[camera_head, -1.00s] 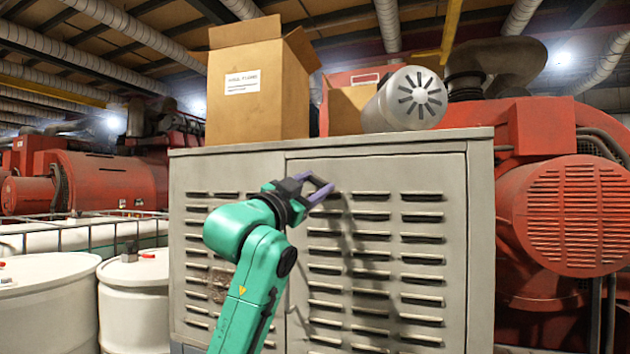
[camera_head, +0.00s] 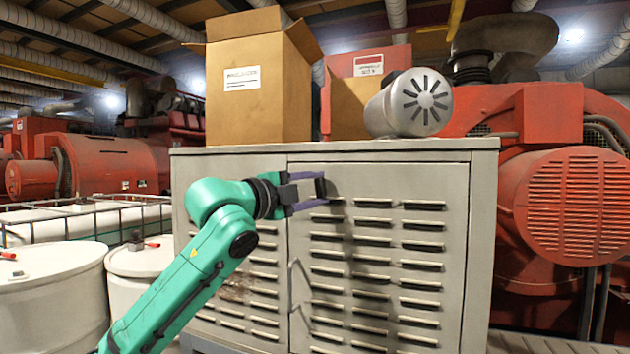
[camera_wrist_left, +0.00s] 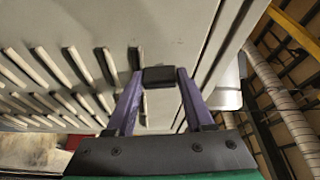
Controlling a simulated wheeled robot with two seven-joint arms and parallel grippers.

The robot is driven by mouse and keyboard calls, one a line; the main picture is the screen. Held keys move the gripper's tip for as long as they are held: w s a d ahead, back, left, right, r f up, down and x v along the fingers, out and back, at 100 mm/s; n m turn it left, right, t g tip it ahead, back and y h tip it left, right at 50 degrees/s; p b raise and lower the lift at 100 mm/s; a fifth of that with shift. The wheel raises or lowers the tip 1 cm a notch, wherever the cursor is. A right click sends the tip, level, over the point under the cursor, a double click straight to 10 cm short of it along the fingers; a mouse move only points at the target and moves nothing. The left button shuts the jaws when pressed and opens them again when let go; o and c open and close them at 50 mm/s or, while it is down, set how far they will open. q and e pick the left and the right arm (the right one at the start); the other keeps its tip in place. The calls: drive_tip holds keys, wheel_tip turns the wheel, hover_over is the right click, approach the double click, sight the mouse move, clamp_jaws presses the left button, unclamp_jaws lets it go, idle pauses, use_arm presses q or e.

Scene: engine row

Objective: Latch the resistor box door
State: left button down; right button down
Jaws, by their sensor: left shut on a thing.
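The resistor box (camera_head: 482,250) is a grey cabinet with a louvred door (camera_head: 385,178) on its front. The door looks flush or nearly flush; I cannot tell whether it is latched. A thin metal handle (camera_head: 293,287) stands at the door's left edge, below my gripper. My left gripper (camera_head: 312,190) is in front of the door's upper left corner. In the left wrist view its purple fingers (camera_wrist_left: 158,95) are shut on a small dark block (camera_wrist_left: 159,77) at the tips. I cannot tell whether the block touches the door. My right gripper is out of view.
Cardboard boxes (camera_head: 258,85) and a grey slotted cylinder (camera_head: 412,103) stand on the cabinet top. White drums (camera_head: 55,295) are at the left, near my arm. Red machinery (camera_head: 575,210) stands close on the right.

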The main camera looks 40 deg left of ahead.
use_arm(q)
drive_tip(key=shift+m+g+p, duration=0.3)
drive_tip(key=shift+m+p, duration=0.15)
drive_tip(key=shift+m, duration=0.35)
drive_tip(key=shift+c, duration=1.4)
unclamp_jaws()
drive_tip(key=s+b, duration=0.8)
drive_tip(key=s, duration=0.6)
drive_tip(key=shift+s+a+b, duration=0.25)
drive_tip(key=shift+a+b, duration=0.05)
drive_tip(key=shift+a, duration=0.15)
